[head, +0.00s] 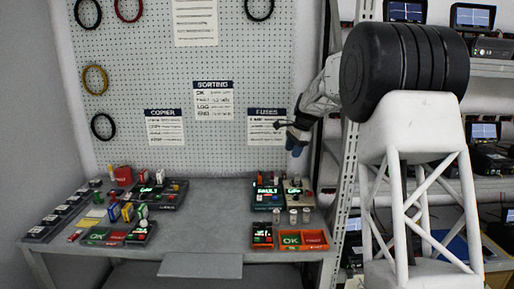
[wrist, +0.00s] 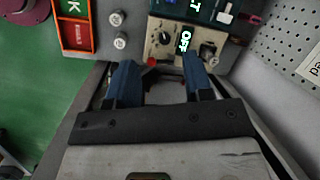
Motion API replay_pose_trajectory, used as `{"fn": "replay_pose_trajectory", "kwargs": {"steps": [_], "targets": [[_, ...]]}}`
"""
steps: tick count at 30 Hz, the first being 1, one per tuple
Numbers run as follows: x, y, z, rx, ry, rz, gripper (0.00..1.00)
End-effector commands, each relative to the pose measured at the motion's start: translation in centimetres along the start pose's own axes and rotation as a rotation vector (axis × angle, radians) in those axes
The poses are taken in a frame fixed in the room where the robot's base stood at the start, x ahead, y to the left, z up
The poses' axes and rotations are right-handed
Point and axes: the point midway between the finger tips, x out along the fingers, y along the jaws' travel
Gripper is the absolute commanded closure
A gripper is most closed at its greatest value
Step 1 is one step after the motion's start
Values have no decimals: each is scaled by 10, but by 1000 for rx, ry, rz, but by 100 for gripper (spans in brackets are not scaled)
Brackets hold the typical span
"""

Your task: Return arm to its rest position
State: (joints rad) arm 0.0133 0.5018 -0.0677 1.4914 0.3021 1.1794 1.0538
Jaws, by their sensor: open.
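My gripper (head: 297,140) is raised in front of the pegboard, above the right part of the bench, pointing down. In the wrist view my gripper (wrist: 158,75) shows two blue fingers spread apart with a gap and nothing held between them. Beyond the fingertips is a beige device (wrist: 172,40) with a knob and a lit display reading OFF. In the head view this beige device (head: 298,190) stands at the right of the bench, below the gripper and apart from it.
The grey bench (head: 215,215) carries several devices at left and right, with clear room in its middle. An orange tray (head: 303,248) with OK and FAULT sections sits at the front right. A metal shelf rack (head: 348,170) stands to the right. The pegboard (head: 240,60) is behind.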

Motion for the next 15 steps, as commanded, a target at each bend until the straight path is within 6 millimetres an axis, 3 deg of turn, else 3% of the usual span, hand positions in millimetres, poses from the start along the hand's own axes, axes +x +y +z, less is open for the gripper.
{"fn": "replay_pose_trajectory", "kwargs": {"steps": [15], "targets": [[-58, 104, 52, -213, 66, 0, 53]]}}
